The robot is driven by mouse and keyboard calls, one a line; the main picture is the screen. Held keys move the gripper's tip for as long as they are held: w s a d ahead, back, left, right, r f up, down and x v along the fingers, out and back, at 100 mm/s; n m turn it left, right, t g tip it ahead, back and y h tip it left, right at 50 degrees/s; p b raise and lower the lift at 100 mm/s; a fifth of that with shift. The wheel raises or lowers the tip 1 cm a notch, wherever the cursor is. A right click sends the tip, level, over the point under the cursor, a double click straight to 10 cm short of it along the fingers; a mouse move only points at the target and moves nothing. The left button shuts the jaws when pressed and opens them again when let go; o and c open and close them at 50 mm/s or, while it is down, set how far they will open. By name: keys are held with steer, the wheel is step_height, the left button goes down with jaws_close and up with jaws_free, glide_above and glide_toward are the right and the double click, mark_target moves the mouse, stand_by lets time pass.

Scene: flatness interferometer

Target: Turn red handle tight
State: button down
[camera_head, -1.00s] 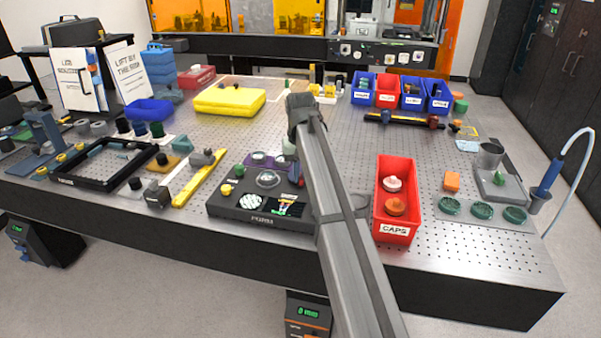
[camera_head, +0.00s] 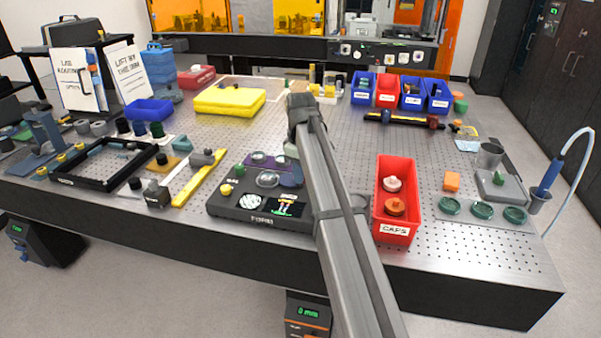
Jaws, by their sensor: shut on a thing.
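The dark flatness instrument (camera_head: 222,204) sits at the front middle of the table. It has a round striped disc, a small lit screen (camera_head: 286,206), a purple plate (camera_head: 256,160) and round glass parts on top. My arm comes in from the lower front and covers the instrument's right side. My gripper (camera_head: 291,176) shows only as a grey part left of my arm, low over the instrument's right rear. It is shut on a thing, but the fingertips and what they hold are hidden. I cannot make out a red handle at the instrument.
A red CAPS bin (camera_head: 409,180) with two caps stands close to the right of my arm. A yellow bar (camera_head: 201,181) lies left of the instrument. A black frame (camera_head: 105,163) is further left. Several blue and red bins stand at the back right.

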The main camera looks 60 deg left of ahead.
steer(key=shift+n, duration=1.1)
steer(key=c, duration=1.1)
jaws_free()
steer(key=shift+c, duration=0.2)
step_height(320, 180, up, 14)
steer(key=shift+f, duration=0.1)
